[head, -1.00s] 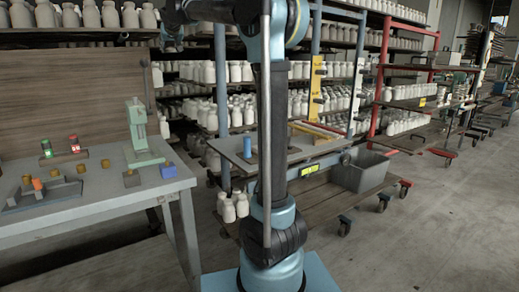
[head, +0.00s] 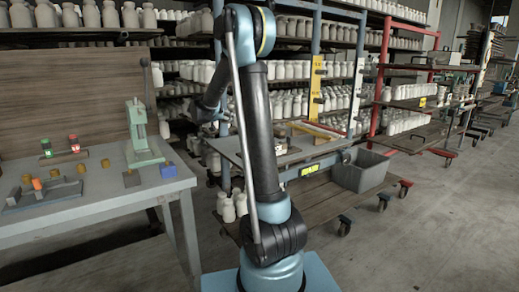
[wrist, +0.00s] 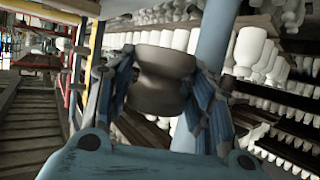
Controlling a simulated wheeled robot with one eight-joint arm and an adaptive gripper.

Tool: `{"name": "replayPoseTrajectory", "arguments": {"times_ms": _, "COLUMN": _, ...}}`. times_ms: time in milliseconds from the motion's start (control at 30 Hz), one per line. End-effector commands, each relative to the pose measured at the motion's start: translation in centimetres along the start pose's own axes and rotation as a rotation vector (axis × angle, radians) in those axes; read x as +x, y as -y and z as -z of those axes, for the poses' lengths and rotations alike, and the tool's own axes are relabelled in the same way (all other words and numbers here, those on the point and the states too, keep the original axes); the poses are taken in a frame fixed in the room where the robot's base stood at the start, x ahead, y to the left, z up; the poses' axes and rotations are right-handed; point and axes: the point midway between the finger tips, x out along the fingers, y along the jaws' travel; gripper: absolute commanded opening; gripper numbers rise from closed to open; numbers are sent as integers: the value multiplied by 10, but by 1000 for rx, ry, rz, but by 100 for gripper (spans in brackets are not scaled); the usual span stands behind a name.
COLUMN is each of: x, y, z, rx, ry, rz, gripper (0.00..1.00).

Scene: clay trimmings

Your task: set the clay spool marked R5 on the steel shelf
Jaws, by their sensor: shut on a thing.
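A grey-brown clay spool (wrist: 160,82), with a wide rim and narrowed waist, sits between the blue fingers of my gripper (wrist: 161,72) in the wrist view. The fingers are closed on its two sides. No R5 mark is readable on it. In the head view my arm bends over at the top, its far part hanging to the left; the gripper and spool cannot be made out there. A grey metal shelf top (head: 322,154) with a yellow label stands behind my arm, partly hidden by it.
A workbench (head: 95,205) with a green press (head: 138,130) and small coloured parts stands at left. Racks of white bottles (head: 335,100) fill the back. A grey bin (head: 360,172) stands right of the shelf top. Floor at right is open.

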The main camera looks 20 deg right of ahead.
Motion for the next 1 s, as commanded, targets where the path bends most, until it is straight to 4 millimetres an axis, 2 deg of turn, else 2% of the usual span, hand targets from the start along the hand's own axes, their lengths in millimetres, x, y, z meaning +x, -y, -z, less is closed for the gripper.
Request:
{"name": "replayPoseTrajectory", "arguments": {"times_ms": 100, "x": 6, "y": -15, "z": -10, "rx": 16, "ry": 0, "rz": -38, "gripper": 17}}
{"name": "replayPoseTrajectory", "arguments": {"times_ms": 200, "x": 11, "y": -19, "z": -21, "rx": 21, "ry": 1, "rz": -50, "gripper": 17}}
{"name": "replayPoseTrajectory", "arguments": {"times_ms": 500, "x": 27, "y": -19, "z": -61, "rx": 20, "ry": 1, "rz": -49, "gripper": 17}}
{"name": "replayPoseTrajectory", "arguments": {"times_ms": 733, "x": 32, "y": -18, "z": -74, "rx": 19, "ry": 1, "rz": -48, "gripper": 17}}
{"name": "replayPoseTrajectory", "arguments": {"times_ms": 1000, "x": 44, "y": -17, "z": -104, "rx": 19, "ry": 1, "rz": -47, "gripper": 17}}
